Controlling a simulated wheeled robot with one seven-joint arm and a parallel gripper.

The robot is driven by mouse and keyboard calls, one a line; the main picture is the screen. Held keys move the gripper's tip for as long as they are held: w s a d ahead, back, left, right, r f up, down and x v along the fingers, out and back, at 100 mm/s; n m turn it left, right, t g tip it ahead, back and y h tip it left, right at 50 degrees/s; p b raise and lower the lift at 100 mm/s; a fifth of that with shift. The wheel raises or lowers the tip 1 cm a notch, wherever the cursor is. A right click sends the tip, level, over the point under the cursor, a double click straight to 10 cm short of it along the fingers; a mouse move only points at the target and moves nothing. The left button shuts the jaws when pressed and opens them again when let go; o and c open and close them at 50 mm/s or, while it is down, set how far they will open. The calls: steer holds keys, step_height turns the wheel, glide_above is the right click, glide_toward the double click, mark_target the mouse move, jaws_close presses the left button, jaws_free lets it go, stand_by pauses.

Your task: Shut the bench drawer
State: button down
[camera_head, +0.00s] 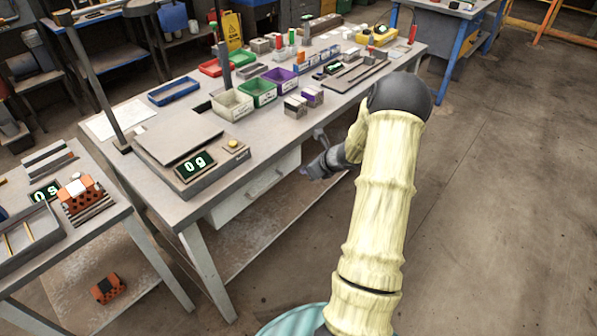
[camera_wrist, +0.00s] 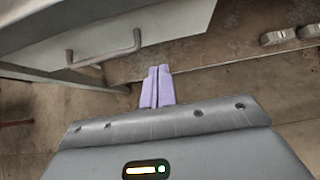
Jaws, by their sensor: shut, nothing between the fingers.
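The bench drawer (camera_head: 255,190) is a pale box with a light front, under the near edge of the long grey bench (camera_head: 180,205). The head view does not clearly show how far it stands out. In the wrist view, its light front (camera_wrist: 160,15) fills the upper left, with a grey bar handle (camera_wrist: 105,52) on it. My gripper (camera_head: 306,173) is beside the right end of the drawer, below the bench top. In the wrist view, its two lilac fingers (camera_wrist: 157,86) are together and empty, just right of and below the handle. I cannot tell whether they touch the drawer.
A scale (camera_head: 190,160) stands on the bench above the drawer. Green bins (camera_head: 258,92) and small blocks stand farther along. A second table (camera_head: 90,235) is at the left, with an orange brick (camera_head: 108,289) low beneath it. The floor (camera_head: 500,220) at the right is clear.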

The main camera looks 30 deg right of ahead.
steer(key=v, duration=0.4)
steer(key=shift+s+r, duration=0.1)
steer(key=shift+a, duration=0.1)
steer(key=s+a+r+n+g, duration=0.2)
steer(key=s+a+n, duration=0.1)
steer(key=a+n, duration=0.45)
steer(key=s+a+r+n+g, duration=0.3)
steer(key=a+n, duration=0.4)
steer(key=a, duration=0.2)
steer(key=s+a+r+n+g+h, duration=0.1)
steer(key=s+a+r+n, duration=0.1)
steer(key=s+a+n, duration=0.45)
steer(key=s+a+r+n+h, duration=0.25)
steer(key=s+n, duration=0.45)
steer(key=n, duration=0.4)
steer(key=w+p+v, duration=0.3)
steer(key=p+v, duration=1)
steer(key=shift+r+y, duration=0.35)
